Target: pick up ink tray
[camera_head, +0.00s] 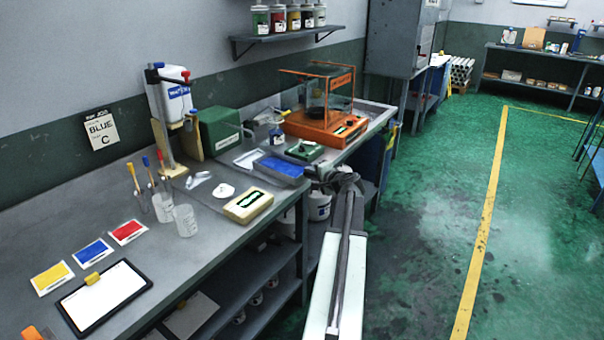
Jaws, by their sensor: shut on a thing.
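A blue rectangular tray (279,168), which looks like the ink tray, sits at the right part of the grey bench near its front edge. My gripper (311,176) is at the tray's right end, at the bench edge. It is shut on the tray's right side; the fingertips are small and partly hidden by the arm. I cannot tell whether the tray is touching the bench or just above it.
An orange balance (326,125), a green device (305,150) and a white tray (249,158) stand close around it. A cream scale (248,205) is in front. A green box (220,131) is behind. The floor (420,240) to the right is clear.

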